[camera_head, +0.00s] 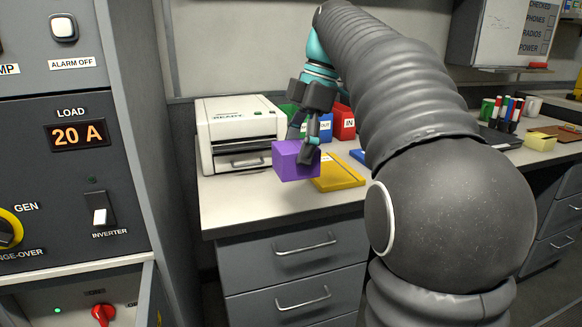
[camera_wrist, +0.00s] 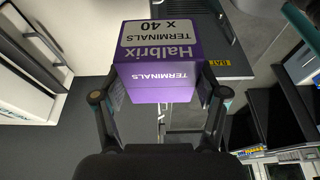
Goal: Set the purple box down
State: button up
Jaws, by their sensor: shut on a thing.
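The purple box (camera_head: 291,163) is in my gripper (camera_head: 309,150), at the front part of the counter (camera_head: 245,191) in the head view. My gripper comes down from above, with its fingers on the box. In the wrist view the purple box (camera_wrist: 158,84) sits between the two fingertips (camera_wrist: 156,88), and its label reads "Halbrix TERMINALS x 40". I cannot tell for sure whether its underside touches the counter. The box hides part of the counter behind it.
A white printer (camera_head: 240,133) stands at the back left. A yellow tray (camera_head: 338,173) lies right of the box, with red and blue bins behind. Marker pens (camera_head: 507,112) stand at the far right. The counter's front left is clear. A grey control panel (camera_head: 70,130) borders the left.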

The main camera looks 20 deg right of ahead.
jog(key=w+a+f, duration=0.1)
jog(key=w+f, duration=0.1)
jog(key=w, duration=0.1)
jog(key=w+a+f, duration=0.1)
jog(key=w+f, duration=0.1)
jog(key=w, duration=0.1)
jog(key=w+a+f, duration=0.1)
jog(key=w+f, duration=0.1)
jog(key=w, duration=0.1)
jog(key=shift+w+a+f, duration=0.1)
jog(key=shift+w+a, duration=0.2)
jog(key=shift+a, duration=0.1)
jog(key=shift+f, duration=2)
jog(key=shift+f+b, duration=0.15)
jog(key=shift+b, duration=0.2)
jog(key=o, duration=1.3)
jog(key=p+v, duration=0.2)
jog(key=v, duration=1)
jog(key=shift+p, duration=0.35)
